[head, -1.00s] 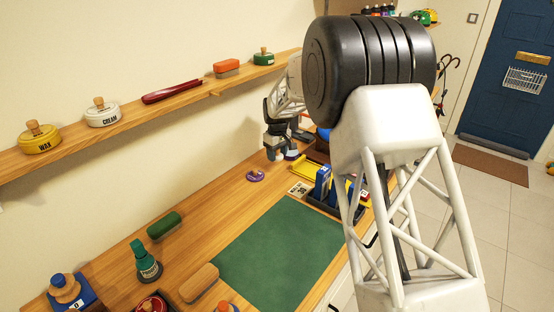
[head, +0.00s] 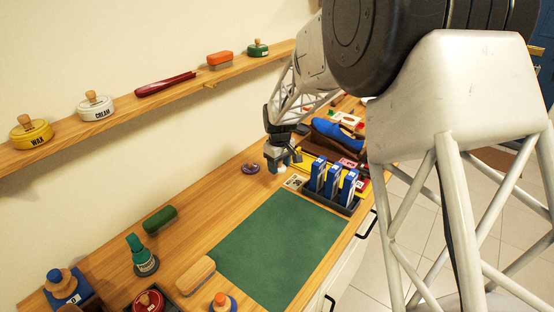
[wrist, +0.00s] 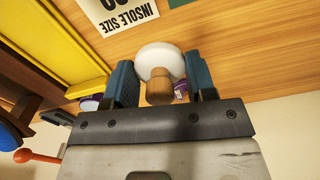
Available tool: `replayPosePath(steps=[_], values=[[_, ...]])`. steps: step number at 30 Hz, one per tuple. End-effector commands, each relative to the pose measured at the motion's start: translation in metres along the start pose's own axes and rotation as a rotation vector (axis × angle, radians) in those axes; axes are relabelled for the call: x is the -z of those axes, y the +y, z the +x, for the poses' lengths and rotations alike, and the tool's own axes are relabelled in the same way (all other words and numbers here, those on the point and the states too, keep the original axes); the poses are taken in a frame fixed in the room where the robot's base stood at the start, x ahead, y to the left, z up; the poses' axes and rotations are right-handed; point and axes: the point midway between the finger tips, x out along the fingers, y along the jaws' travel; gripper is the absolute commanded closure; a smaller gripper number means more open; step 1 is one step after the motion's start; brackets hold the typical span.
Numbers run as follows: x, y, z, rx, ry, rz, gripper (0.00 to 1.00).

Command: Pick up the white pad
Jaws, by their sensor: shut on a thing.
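The white pad (wrist: 160,60) is a round white disc with a wooden knob, seen between the two blue-grey fingers in the wrist view. My gripper (wrist: 161,82) is shut on it, with one finger on each side. In the head view my gripper (head: 282,160) points down over the wooden counter, with a little of the white pad (head: 282,169) showing under it. I cannot tell whether the pad still touches the counter.
A purple-rimmed item (head: 250,168) lies just left of my gripper. An insole size card (head: 294,182) and a black tray of blue boxes (head: 333,184) stand to the right. The green mat (head: 278,250) is clear. A wall shelf (head: 150,97) runs behind.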

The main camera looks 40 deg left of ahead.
Motion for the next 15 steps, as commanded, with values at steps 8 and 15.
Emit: replayPosePath(steps=[8, 15], values=[[-0.018, -0.011, -0.002, 0.0, -0.001, 0.0, 0.71], [-0.022, -0.014, -0.002, 0.0, -0.001, 0.0, 0.71]])
